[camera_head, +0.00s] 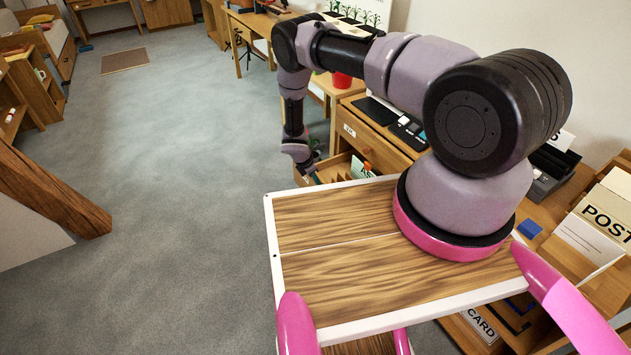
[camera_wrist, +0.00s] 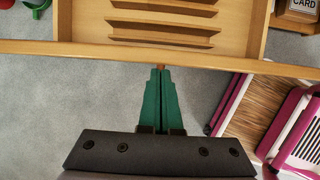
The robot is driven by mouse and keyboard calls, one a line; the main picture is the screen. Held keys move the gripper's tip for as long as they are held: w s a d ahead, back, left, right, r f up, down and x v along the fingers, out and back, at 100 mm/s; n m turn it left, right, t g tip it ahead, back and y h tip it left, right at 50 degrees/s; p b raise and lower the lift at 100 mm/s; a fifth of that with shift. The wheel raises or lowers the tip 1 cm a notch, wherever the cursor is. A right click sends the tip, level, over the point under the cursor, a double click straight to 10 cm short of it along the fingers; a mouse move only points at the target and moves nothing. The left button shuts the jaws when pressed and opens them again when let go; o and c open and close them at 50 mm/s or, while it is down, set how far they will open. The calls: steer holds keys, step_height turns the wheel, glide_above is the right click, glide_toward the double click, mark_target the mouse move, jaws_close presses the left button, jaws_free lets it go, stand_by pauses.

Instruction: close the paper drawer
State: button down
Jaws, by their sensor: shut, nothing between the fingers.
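A wooden drawer (camera_wrist: 258,30) stands pulled out in the wrist view, with several slanted dividers inside; I take it as the paper drawer, though its front label is not visible. It also shows in the head view (camera_head: 337,164), partly hidden behind my base top. My gripper (camera_wrist: 160,70) has its green fingers shut and empty. The fingertips are at the middle of the drawer's front panel (camera_wrist: 90,49), by a small orange-brown knob (camera_wrist: 160,66). I cannot tell whether they touch it. In the head view my gripper (camera_head: 312,176) is at the drawer's front, mostly hidden by the wrist.
Above the open drawer is a closed, labelled drawer (camera_head: 352,131) of the wooden desk. A box marked POST (camera_head: 602,215) stands on the desk at right. A timber brace (camera_head: 50,192) slants at left. The grey carpet (camera_head: 180,150) between is clear.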

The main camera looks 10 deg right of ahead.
steer(key=w+d, duration=0.3)
steer(key=d, duration=0.6)
steer(key=w+d, duration=0.3)
steer(key=d, duration=0.6)
steer(key=shift+d, duration=0.3)
steer(key=s+a+r, duration=0.2)
steer(key=a+r, duration=0.5)
steer(key=r, duration=0.2)
steer(key=s+a+f+t+h, duration=0.1)
steer(key=s+a+f+h, duration=0.25)
steer(key=s, duration=0.25)
steer(key=w+d+f, duration=0.3)
steer(key=d+f, duration=0.3)
steer(key=d, duration=0.5)
steer(key=shift+w+h, duration=0.15)
steer(key=shift+h, duration=0.3)
